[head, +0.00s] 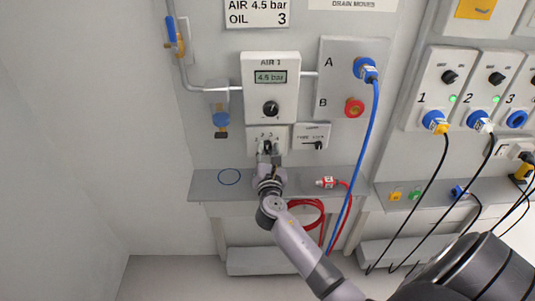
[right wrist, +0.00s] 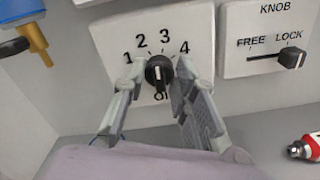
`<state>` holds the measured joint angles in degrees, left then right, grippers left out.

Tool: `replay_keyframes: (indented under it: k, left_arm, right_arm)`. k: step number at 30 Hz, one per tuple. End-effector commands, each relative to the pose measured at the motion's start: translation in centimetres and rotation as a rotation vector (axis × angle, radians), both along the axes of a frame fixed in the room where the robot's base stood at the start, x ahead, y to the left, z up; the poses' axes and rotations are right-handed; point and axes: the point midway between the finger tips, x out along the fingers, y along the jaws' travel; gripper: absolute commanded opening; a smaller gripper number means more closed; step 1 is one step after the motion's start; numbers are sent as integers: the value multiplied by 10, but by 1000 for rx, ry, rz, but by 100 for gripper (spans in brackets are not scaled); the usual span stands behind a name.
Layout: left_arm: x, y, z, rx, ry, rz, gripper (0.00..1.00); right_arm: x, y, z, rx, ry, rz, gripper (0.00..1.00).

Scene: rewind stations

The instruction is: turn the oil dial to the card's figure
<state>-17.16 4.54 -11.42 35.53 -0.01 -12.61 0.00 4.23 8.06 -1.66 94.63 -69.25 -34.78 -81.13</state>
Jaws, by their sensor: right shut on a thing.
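The oil dial (right wrist: 160,71) is a dark round knob on a white plate marked 1 to 4, with a label below it partly hidden. In the head view its plate (head: 253,133) sits under the air unit. My right gripper (head: 268,154) has a finger on each side of the knob and is shut on it, as the right wrist view shows (right wrist: 158,78). I cannot tell for sure which figure the knob's pale mark points at. The card (head: 257,13) reads AIR 4.5 bar, OIL 3. My left gripper is not in view.
The KNOB FREE/LOCK slider (right wrist: 291,58) beside the dial stands at the LOCK side. The air unit (head: 270,88) above shows 4.5 bar. A grey shelf (head: 205,188) runs below, with a red coupling (head: 327,182) on it. A blue hose (head: 364,160) hangs at the right.

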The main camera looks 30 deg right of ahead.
Motion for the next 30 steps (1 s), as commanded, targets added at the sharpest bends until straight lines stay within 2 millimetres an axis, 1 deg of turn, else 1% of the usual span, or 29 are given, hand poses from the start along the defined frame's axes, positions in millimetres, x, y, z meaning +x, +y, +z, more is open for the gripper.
replay_keyframes:
  k: [1, 6, 13, 19, 30]
  left_arm:
    - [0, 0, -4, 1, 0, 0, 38]
    - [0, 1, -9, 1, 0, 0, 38]
    - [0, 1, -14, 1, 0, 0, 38]
    - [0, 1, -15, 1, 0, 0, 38]
    - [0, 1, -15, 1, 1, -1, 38]
  right_arm:
    - [0, 0, -3, 32, -18, 0, 0]
    - [0, 0, -3, 130, -78, 0, 0]
    - [0, 0, -2, 220, -134, 1, 0]
    - [0, 0, -2, 257, -155, 1, 0]
    - [0, 0, -2, 262, -158, 1, 0]
